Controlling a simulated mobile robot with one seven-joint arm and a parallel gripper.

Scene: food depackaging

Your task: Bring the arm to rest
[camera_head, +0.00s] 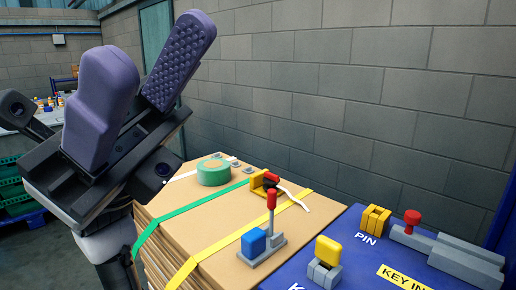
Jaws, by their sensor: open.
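My gripper (142,72) is at the upper left, raised in front of the camera and pointing up. Its two purple padded fingers stand apart, with nothing between them. It is clear of the cardboard stack and the objects on it. Part of my arm shows below it at the lower left edge of the stack.
A cardboard stack (210,218) carries a green tape roll (213,172), straps, a yellow and black tool (264,181) and a red-handled lever with a blue block (254,244). A blue panel (345,270) with yellow and red parts is at right. A grey block wall stands behind.

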